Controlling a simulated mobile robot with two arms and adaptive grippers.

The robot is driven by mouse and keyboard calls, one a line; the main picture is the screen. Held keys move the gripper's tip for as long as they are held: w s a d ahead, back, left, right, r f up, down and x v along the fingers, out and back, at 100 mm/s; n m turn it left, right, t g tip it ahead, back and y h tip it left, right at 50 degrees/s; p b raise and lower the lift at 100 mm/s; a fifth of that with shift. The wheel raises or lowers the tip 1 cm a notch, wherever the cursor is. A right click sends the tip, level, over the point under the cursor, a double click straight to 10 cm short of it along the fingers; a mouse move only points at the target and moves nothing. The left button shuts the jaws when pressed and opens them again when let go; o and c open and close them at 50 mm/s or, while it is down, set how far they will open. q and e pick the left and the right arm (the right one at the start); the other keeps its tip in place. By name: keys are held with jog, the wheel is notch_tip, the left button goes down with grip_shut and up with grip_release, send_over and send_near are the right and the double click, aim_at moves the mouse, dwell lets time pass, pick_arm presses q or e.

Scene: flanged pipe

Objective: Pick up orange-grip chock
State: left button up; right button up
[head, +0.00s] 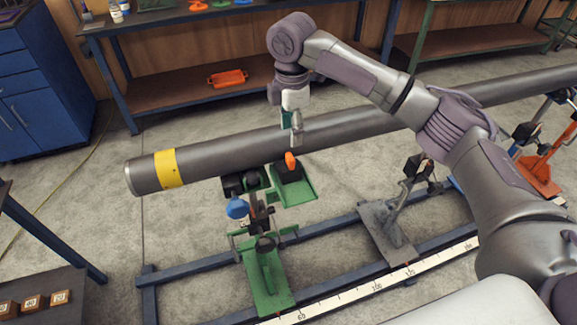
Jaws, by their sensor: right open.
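The orange-grip chock (290,174) is a dark block with an upright orange grip on top. It rests on a green plate (305,192) below the pipe, near the middle of the head view. My right gripper (296,137) points down above the chock, apart from it, and overlaps the pipe in the picture. It is open with nothing seen in it. My left gripper is not in the head view.
A long grey pipe (220,152) with a yellow band runs behind the chock. A green stand (265,280) with a blue knob (237,208) is at its lower left. Blue rails and a white scale (350,298) lie in front. A grey stand (385,228) is at right.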

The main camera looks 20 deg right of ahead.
aim_at(290, 156)
notch_tip(290, 156, down, 5)
jog(key=shift+r, duration=0.15)
jog(key=shift+a+f+p, duration=0.1)
jog(key=shift+f+p, duration=1.1)
jog(key=shift+f, duration=1.5)
grip_shut()
